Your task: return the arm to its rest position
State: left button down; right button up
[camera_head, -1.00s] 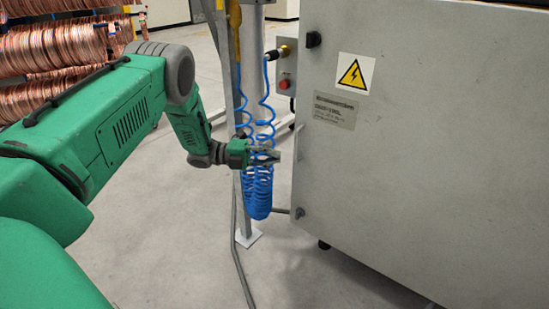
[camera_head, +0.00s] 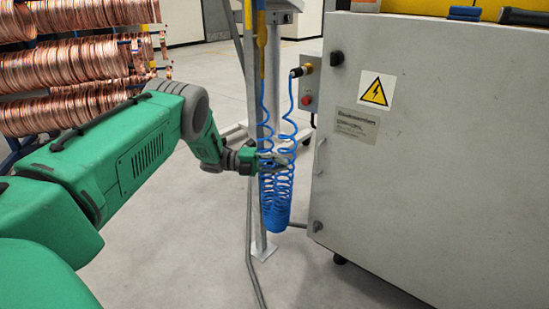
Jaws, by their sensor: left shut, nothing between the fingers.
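My left arm (camera_head: 120,155) is green with grey joints and reaches in from the left toward the middle of the view. My left gripper (camera_head: 279,161) is at its end, small in the picture, shut and empty. It appears in front of a coiled blue air hose (camera_head: 276,205), which hangs by a metal post; whether the two touch cannot be told. My right gripper is not in view.
A grey cabinet (camera_head: 420,190) with a yellow warning sign (camera_head: 375,91) stands close on the right. A metal post (camera_head: 252,90) stands behind the gripper. Copper coils (camera_head: 75,70) hang on a rack at the back left. Grey floor (camera_head: 185,255) is open below the arm.

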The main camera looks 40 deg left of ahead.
pick_arm(q)
jog(key=w+a+f, duration=0.1)
jog(key=w+a, duration=0.1)
jog(key=a, duration=0.3)
jog(key=d+f+n+t+y, duration=0.5)
jog(key=d+f+n+y, duration=0.3)
jog(key=d+f+n, duration=0.65)
jog(key=s+d+f+n+g+y, duration=0.3)
jog(key=s+f+n, duration=0.15)
jog(key=s, duration=0.55)
jog(key=s+d+f+n+g+y, duration=0.2)
jog(key=s+f+n+g, duration=0.15)
jog(key=s+n, duration=0.45)
jog(key=s+r+n+g+y, duration=0.25)
jog(key=s+g, duration=0.45)
jog(key=s, duration=1.8)
notch_tip(320, 180, up, 14)
jog(key=p, duration=1.3)
jog(key=shift+w+d+f, duration=0.15)
jog(key=shift+w+d, duration=0.1)
